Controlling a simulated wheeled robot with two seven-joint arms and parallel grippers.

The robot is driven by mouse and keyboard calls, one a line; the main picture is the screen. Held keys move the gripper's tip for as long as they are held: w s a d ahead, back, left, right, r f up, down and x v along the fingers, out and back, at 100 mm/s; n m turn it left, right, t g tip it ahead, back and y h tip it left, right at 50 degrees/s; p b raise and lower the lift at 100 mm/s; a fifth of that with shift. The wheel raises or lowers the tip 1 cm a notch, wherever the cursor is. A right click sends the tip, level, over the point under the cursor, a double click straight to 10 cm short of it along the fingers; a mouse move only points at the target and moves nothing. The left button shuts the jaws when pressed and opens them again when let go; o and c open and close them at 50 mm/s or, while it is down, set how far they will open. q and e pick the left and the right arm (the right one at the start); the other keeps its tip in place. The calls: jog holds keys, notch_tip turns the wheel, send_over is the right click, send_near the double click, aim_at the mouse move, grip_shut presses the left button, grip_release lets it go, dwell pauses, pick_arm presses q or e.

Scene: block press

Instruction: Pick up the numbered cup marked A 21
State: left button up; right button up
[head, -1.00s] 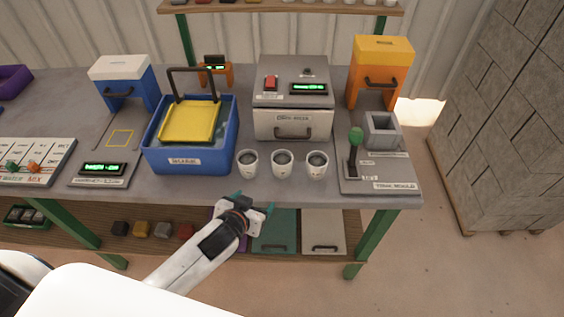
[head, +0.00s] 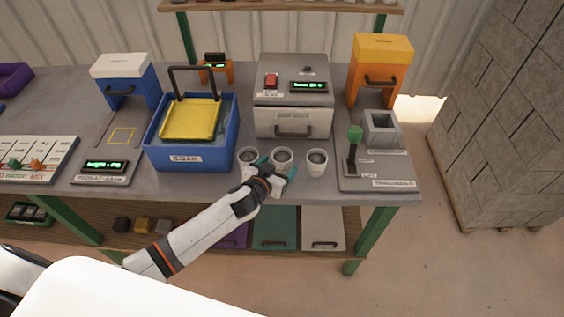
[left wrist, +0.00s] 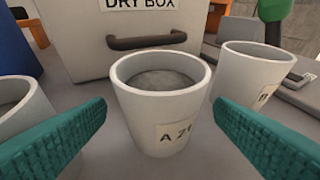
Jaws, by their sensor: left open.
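Three white cups filled with grey material stand in a row at the table's front edge. The middle cup (head: 282,155) has a label (left wrist: 174,136) starting "A 2" in the left wrist view; its last character is hard to read. My left gripper (head: 277,168) is open just in front of the middle cup. In the left wrist view its teal fingers stand to either side of that cup, apart from it. My right gripper is not visible.
The dry box (head: 291,118) stands right behind the cups. A blue soak tub (head: 190,160) is to their left. A grey station with a green-knobbed lever (head: 355,140) is to their right. Shelf trays and blocks lie below the tabletop.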

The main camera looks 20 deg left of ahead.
aim_at(286, 159)
pick_arm(q)
jog(key=x, duration=0.3)
jog(key=shift+w+f, duration=0.1)
jog(key=shift+w, duration=0.1)
jog(key=shift+s, duration=0.1)
jog(key=shift+c, duration=0.3)
